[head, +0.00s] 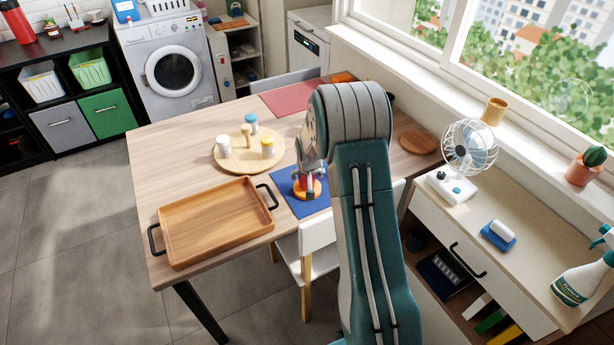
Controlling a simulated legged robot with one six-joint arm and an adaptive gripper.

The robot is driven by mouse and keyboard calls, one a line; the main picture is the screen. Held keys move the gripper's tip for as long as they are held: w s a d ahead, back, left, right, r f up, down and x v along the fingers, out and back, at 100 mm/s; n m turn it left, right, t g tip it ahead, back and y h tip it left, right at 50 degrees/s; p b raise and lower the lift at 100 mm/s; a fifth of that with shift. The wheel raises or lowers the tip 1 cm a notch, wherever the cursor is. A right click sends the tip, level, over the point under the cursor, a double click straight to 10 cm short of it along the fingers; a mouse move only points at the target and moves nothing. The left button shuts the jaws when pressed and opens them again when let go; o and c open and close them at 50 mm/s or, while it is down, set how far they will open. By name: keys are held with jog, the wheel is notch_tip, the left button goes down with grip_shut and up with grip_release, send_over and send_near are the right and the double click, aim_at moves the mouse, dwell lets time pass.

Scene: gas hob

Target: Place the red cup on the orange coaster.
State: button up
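The red cup (304,184) shows only as a small red patch under my gripper (309,178). It appears to be on or just above the orange coaster (313,193), and I cannot tell whether it touches. The coaster lies on a blue placemat (288,185) near the table's front edge. My gripper points down at the cup, with its fingers close around or beside it. My arm and wrist hide much of the gripper and cup, so I cannot tell whether the fingers grip it.
A wooden tray with black handles (215,223) lies left of the placemat. A round board (232,160) with several small jars stands behind it. A red placemat (290,99) and a round brown mat (418,141) lie farther off. A white chair (318,234) stands in front.

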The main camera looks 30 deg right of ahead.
jog(key=shift+r, duration=0.15)
jog(key=s+a+r+n, duration=0.1)
jog(key=s+a+r, duration=0.2)
jog(key=s+r, duration=0.35)
jog(key=s+a+r, duration=0.4)
jog(key=r, duration=0.6)
jog(key=s+a+r+n, duration=0.1)
jog(key=s+a+r, duration=0.2)
jog(key=s+r, duration=0.35)
jog(key=s+a+r+n, duration=0.1)
jog(key=s+a+r, duration=0.1)
jog(key=s, duration=0.6)
jog(key=s+a+r+n+t+y, duration=0.1)
jog(key=s+a+r, duration=0.2)
jog(key=s, duration=0.6)
jog(key=shift+s+a+r+y, duration=0.2)
jog(key=shift+a+y, duration=0.1)
jog(key=shift+a, duration=0.8)
